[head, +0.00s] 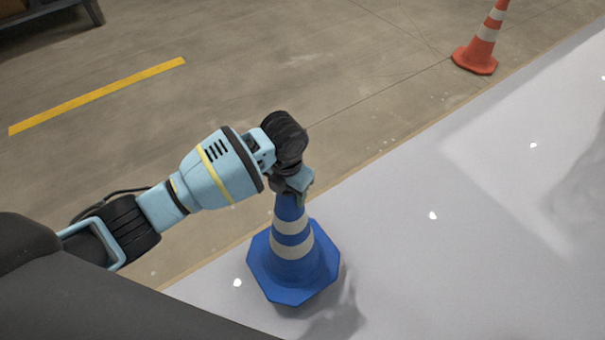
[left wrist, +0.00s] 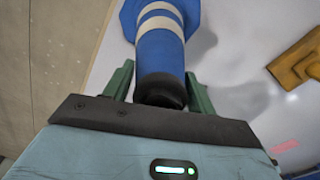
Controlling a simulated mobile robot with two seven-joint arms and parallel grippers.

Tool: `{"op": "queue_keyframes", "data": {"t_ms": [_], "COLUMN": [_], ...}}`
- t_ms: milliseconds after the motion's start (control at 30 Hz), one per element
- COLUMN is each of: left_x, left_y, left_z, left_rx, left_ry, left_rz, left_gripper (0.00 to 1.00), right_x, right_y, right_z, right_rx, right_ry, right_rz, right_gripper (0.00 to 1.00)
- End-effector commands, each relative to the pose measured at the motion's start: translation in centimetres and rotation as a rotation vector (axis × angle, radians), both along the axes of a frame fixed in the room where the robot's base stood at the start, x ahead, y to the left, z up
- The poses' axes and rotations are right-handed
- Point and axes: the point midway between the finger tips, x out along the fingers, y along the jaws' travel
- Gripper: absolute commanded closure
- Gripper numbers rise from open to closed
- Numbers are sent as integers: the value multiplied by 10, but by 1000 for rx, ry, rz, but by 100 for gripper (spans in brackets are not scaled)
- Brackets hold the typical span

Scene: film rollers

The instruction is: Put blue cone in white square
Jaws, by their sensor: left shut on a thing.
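The blue cone (head: 293,265) has two white bands and an octagonal base. It stands upright near the left end of the pale glossy surface, in the lower middle of the head view. My left gripper (head: 292,184) is shut on its tip from above. In the left wrist view the cone (left wrist: 161,45) runs up between the two green fingers (left wrist: 160,92), its dark tip between them. I cannot tell whether the base touches the surface or hangs just above it. A whiter patch (head: 505,160) with straight edges, perhaps the white square, lies at the right. My right gripper is not in view.
An orange cone (head: 477,52) with white bands stands on the concrete floor (head: 300,60) at the upper right. A yellow line (head: 97,95) marks the floor. An orange-brown object (left wrist: 298,62) shows at the right of the left wrist view. The surface between cone and patch looks clear.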

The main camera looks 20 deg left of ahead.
Motion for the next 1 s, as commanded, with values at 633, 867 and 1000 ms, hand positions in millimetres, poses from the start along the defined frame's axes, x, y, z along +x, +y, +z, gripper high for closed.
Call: {"op": "queue_keyframes", "data": {"t_ms": [633, 867, 1000], "left_x": [10, 8, 6], "left_y": [6, 9, 11], "left_z": [60, 81, 93], "left_rx": [-2, -4, -4], "left_ry": [-9, -8, -6], "left_rz": [681, 958, 1125], "left_gripper": [100, 100, 100], "right_x": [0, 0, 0], "right_y": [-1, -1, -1], "right_z": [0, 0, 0], "right_rx": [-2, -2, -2], "right_ry": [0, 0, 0], "right_rz": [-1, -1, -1], "right_gripper": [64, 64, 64]}}
